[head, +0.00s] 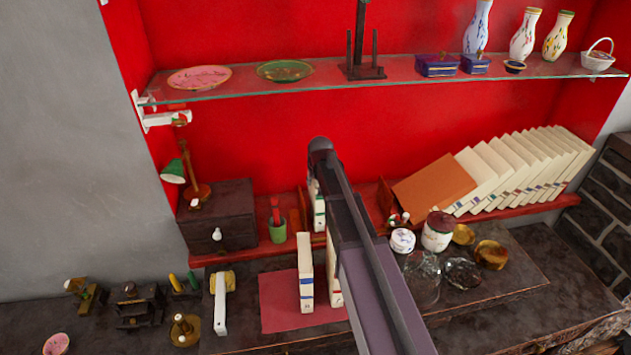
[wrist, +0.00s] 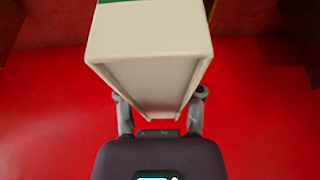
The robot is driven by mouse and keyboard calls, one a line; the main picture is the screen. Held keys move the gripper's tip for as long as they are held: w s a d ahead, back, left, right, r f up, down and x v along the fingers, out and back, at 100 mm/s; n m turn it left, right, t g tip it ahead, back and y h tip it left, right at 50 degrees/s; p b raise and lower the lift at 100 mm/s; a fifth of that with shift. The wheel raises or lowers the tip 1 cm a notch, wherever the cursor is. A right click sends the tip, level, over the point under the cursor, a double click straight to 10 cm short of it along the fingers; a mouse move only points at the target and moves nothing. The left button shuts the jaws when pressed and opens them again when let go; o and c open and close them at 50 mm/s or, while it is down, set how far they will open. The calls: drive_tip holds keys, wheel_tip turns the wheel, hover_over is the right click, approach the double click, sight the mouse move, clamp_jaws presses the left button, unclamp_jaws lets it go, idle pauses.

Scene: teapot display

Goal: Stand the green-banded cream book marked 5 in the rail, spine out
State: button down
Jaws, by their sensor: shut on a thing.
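In the wrist view my gripper (wrist: 160,98) is shut on a cream book (wrist: 150,35) with a green band at the top edge of the picture; its number is not readable. In the head view my arm hides the gripper. A cream spine (head: 319,208) shows just left of the arm at the rail (head: 304,210), and I cannot tell for sure whether it is the held book. The rail has dark wooden uprights on the red shelf, and the arm covers its middle.
A blue-banded cream book (head: 305,272) stands on the red mat (head: 278,300), beside another book (head: 333,275) partly behind my arm. Jars (head: 438,232) and a leaning book row (head: 500,170) are right. A glass shelf (head: 330,85) hangs above.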

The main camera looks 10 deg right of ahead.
drive_tip(key=shift+f+b, duration=0.35)
drive_tip(key=shift+b, duration=0.05)
idle(0.5)
drive_tip(key=shift+c, duration=0.8)
unclamp_jaws()
drive_tip(key=shift+r, duration=0.2)
